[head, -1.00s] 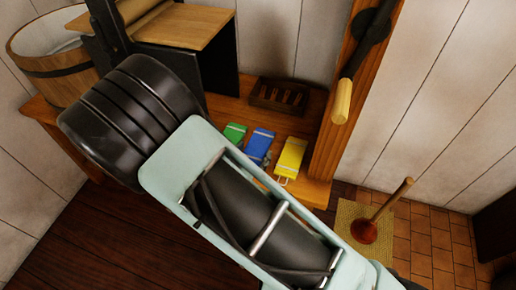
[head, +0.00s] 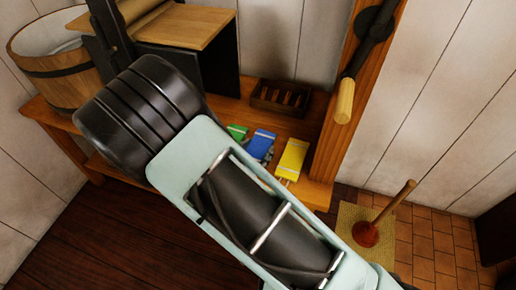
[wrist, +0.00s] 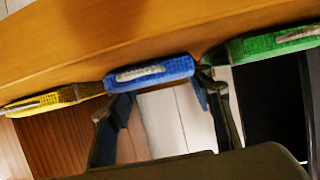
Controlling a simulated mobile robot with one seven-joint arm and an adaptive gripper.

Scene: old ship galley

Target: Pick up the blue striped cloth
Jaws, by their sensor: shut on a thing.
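The blue striped cloth (head: 261,144) lies at the front edge of the wooden bench, between a green cloth and a yellow cloth. In the wrist view the blue cloth (wrist: 150,73), with a pale stripe, is at the tips of my gripper (wrist: 165,88). One finger is at each side of it, and the jaws are shut on it. It still looks level with the bench edge; I cannot tell whether it is lifted. In the head view my arm hides most of the gripper.
The green cloth (head: 237,131) and yellow cloth (head: 292,159) lie close on either side. Behind them is a dark slatted wooden rack (head: 281,98). A wooden post with a handled crank (head: 345,100) rises at right. A wooden tub (head: 65,75) stands at left. A plunger (head: 366,233) stands on the floor mat.

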